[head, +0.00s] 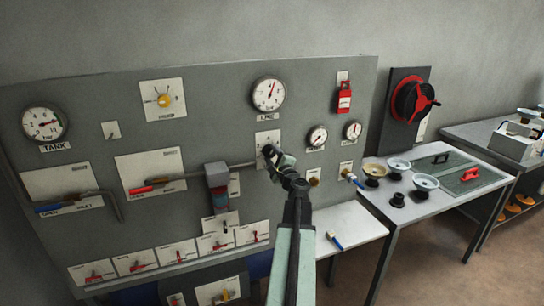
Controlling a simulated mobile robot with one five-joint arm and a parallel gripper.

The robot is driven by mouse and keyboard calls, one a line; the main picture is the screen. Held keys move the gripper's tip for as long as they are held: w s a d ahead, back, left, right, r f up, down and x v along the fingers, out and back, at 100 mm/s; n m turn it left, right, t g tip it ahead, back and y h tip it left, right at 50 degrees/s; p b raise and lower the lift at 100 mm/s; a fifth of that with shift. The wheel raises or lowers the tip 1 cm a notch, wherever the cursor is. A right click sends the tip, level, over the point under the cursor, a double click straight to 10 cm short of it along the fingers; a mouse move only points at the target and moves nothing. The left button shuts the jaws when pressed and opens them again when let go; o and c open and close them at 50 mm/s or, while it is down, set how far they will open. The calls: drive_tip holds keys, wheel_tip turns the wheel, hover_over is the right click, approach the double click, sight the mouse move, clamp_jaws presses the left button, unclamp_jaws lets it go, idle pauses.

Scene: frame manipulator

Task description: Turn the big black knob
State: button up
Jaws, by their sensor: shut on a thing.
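The big black knob is on a white plate (267,137) on the grey panel, below the middle gauge. My gripper covers almost all of it, so its pointer and angle cannot be read. My gripper (269,152) is at the lower part of this plate, shut on the knob. My arm reaches up to it from the bottom of the picture.
The grey panel (100,140) carries gauges, levers and a yellow knob (163,101). A grey pipe runs left of my gripper. A red padlock (344,98) hangs upper right. A black and red handwheel (413,99) is further right, above a table with bowls.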

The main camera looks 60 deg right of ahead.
idle(0.3)
drive_tip(key=o, duration=1.4)
drive_tip(key=shift+c, duration=0.2)
drive_tip(key=v, duration=0.7)
drive_tip(key=shift+s+a, duration=0.2)
drive_tip(key=shift+s, duration=0.15)
drive_tip(key=shift+f, duration=0.1)
